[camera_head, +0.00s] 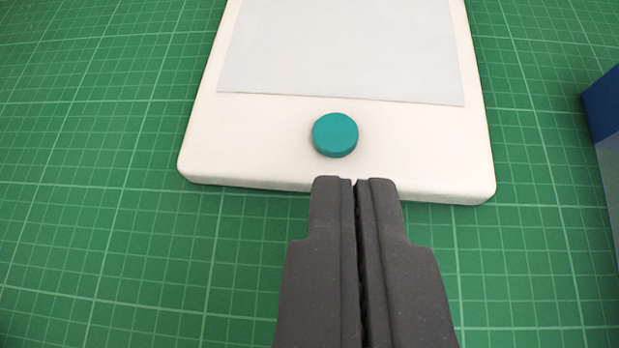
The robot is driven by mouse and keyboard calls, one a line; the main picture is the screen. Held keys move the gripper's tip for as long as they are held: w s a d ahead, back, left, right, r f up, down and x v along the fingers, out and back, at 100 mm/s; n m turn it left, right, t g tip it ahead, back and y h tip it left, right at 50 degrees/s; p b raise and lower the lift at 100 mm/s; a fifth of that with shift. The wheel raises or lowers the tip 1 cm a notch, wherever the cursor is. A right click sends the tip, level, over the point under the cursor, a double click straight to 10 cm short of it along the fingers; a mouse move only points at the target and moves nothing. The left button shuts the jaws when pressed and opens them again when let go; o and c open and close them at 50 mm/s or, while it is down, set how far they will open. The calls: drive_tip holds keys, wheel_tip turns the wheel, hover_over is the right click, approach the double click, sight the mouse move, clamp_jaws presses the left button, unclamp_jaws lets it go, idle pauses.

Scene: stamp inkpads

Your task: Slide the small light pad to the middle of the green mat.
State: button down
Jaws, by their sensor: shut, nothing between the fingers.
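A light cream pad (255,135) with a grey-white sheet (345,45) on its face and a round teal button (335,135) lies flat on the green mat (90,230). Its far end runs out of the top of the view. My gripper (355,182) is shut and empty. Its dark fingertips are at the pad's near edge, just below the button, and overlap that edge in the picture. I cannot tell whether they touch the pad.
A blue object (604,105) stands at the right edge of the view, apart from the pad and mostly cut off. The mat with its white grid lines is clear to the left of the pad and in front of it.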

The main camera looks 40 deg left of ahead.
sight(351, 51)
drive_tip(key=w+a, duration=0.1)
drive_tip(key=w, duration=0.1)
drive_tip(key=w+a+b, duration=0.1)
drive_tip(key=w+a, duration=0.1)
drive_tip(key=w, duration=0.1)
drive_tip(key=w+a, duration=0.2)
drive_tip(key=w, duration=0.1)
drive_tip(key=shift+w+a+f+b, duration=0.1)
drive_tip(key=shift+a+b, duration=0.15)
drive_tip(key=shift+b, duration=0.1)
drive_tip(key=shift+w+f+b, duration=0.1)
drive_tip(key=shift+f+b, duration=0.2)
drive_tip(key=shift+f, duration=0.4)
